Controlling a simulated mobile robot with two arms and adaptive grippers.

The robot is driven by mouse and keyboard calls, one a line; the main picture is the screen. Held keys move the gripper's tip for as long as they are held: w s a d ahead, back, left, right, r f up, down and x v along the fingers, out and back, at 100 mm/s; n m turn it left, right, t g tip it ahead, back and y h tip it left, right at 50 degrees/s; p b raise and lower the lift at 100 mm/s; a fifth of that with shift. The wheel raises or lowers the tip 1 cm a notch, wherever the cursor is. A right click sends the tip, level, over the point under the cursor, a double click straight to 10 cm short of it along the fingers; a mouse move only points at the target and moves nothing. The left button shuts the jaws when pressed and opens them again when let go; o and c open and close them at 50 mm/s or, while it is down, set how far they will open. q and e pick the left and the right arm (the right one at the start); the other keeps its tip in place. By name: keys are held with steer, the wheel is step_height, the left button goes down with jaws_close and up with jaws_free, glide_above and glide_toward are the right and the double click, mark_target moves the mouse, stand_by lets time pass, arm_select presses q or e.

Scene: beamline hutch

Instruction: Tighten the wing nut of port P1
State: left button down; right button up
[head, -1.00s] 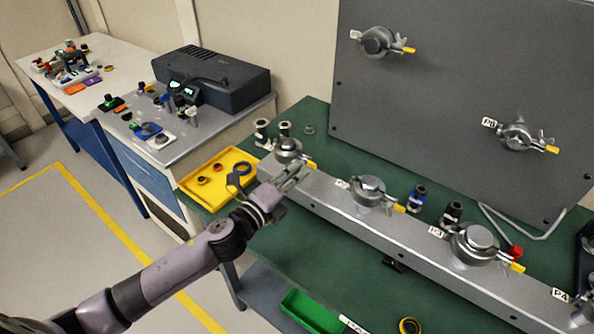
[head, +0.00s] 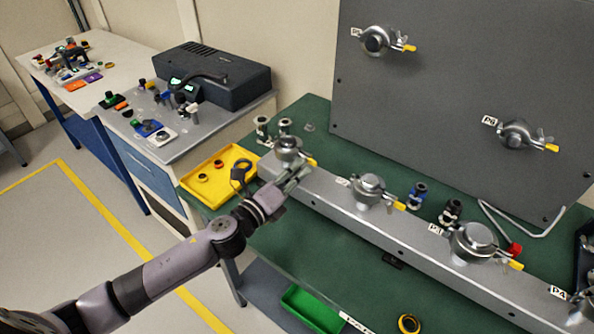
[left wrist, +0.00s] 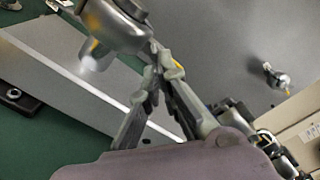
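The P1 clamp (head: 288,148) is a round metal clamp at the far left end of the grey beam, with a yellow-tipped lever (head: 312,162). My left gripper (head: 302,173) is at its near right side, by the wing nut. In the left wrist view the clamp (left wrist: 115,25) fills the top left. The fingertips of my left gripper (left wrist: 162,70) are close together beside it, at the wing-nut area. The wing nut is mostly hidden by the fingers, and I cannot tell if they grip it. My right gripper is not in view.
The beam (head: 325,195) carries further clamps, P2 (head: 369,187) and P3 (head: 474,240). An upright grey panel (head: 450,80) with two more clamps stands behind. A yellow tray (head: 190,182) lies left of the beam. Small fittings (head: 262,128) stand behind P1.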

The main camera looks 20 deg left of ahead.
arm_select(q)
steer(key=shift+s+f, duration=0.1)
steer(key=shift+f, duration=0.2)
steer(key=c, duration=2.1)
jaws_free()
steer(key=v, duration=1.2)
steer(key=shift+a+r, duration=0.1)
steer(key=shift+r, duration=0.15)
